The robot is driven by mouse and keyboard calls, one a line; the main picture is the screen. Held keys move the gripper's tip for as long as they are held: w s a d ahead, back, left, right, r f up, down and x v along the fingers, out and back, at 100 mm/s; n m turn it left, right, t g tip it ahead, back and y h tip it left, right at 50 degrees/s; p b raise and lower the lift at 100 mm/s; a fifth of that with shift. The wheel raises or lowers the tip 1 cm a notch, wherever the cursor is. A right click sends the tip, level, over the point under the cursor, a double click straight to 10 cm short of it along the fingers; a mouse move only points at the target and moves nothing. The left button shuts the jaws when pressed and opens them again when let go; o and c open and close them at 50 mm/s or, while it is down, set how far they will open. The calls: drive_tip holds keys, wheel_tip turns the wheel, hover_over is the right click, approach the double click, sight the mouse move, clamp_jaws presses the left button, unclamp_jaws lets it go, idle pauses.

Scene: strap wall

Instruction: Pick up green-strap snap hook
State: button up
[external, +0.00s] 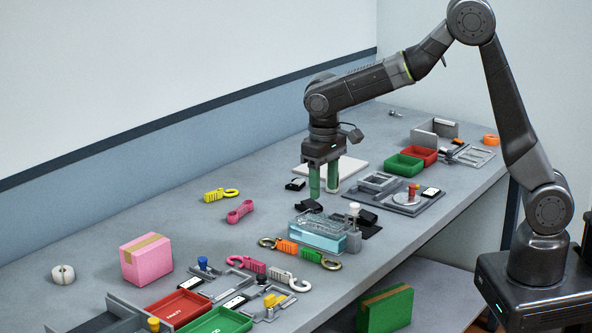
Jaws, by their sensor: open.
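The green-strap snap hook (313,256) lies on the grey bench near the front edge. It has a green body and a dark olive hook at its right end. An orange-bodied hook (287,247) lies close against its left. A clear box with light blue contents (318,235) stands just behind it. My gripper (323,191) points straight down with two green fingers apart and nothing between them. It is above the bench, behind the clear box and away from the green-strap hook.
A pink hook (246,264) and a white hook (290,278) lie nearby. A grey post with a white knob (354,226) stands right of the clear box. A yellow hook (220,195) lies at back left. Red (421,155) and green trays (405,164) sit further right.

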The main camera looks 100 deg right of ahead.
drive_tip(key=shift+c, duration=0.6)
drive_tip(key=shift+f, duration=0.15)
drive_tip(key=b, duration=0.2)
approach(321, 254)
wheel_tip(321, 254, down, 8)
drive_tip(key=shift+f, duration=0.25)
clamp_jaws()
